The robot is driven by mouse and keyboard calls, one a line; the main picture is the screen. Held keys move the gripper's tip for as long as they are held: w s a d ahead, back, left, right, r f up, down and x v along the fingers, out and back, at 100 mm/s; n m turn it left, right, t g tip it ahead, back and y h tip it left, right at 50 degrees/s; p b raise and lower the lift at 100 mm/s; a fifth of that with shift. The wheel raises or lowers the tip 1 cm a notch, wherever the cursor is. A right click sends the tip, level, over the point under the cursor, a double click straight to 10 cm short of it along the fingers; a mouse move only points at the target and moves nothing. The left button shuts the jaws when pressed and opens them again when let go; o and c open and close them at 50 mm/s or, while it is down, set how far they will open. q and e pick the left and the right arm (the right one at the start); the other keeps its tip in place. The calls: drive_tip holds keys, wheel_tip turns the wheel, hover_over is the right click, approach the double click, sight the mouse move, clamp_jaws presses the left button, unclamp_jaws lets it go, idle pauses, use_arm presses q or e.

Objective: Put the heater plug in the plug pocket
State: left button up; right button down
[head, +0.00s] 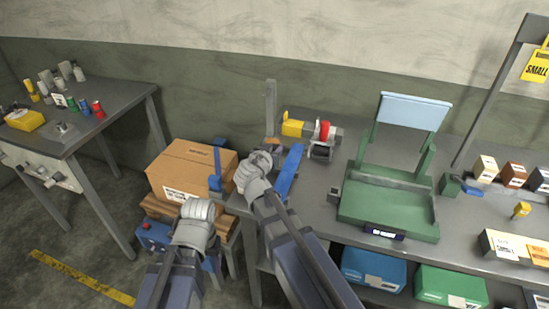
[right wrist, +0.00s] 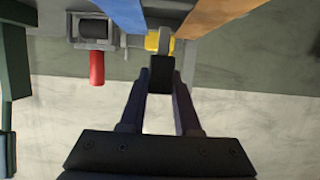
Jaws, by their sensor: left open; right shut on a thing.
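My right gripper (head: 266,155) is at the left end of the bench, beside a blue strip. In the right wrist view, its fingers (right wrist: 162,80) are shut on a small black block (right wrist: 160,77), which looks like the heater plug. The block sits just below a yellow piece with a grey lever (right wrist: 161,42); I cannot tell whether they touch. In the head view, the plug is hidden by my gripper. My left gripper (head: 198,212) is open and empty, low in front of the cardboard box. I cannot make out the plug pocket for certain.
A blue strip (head: 289,171) and an upright post (head: 271,105) stand close to my right gripper. A yellow and red device (head: 323,131) and a green frame (head: 385,210) are further right.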

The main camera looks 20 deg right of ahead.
wheel_tip(320, 180, down, 2)
drive_tip(key=shift+f+b, duration=0.1)
drive_tip(key=shift+b, duration=0.55)
use_arm(q)
wheel_tip(320, 180, down, 2)
drive_tip(key=shift+f, duration=0.15)
use_arm(e)
drive_tip(key=c, duration=0.6)
unclamp_jaws()
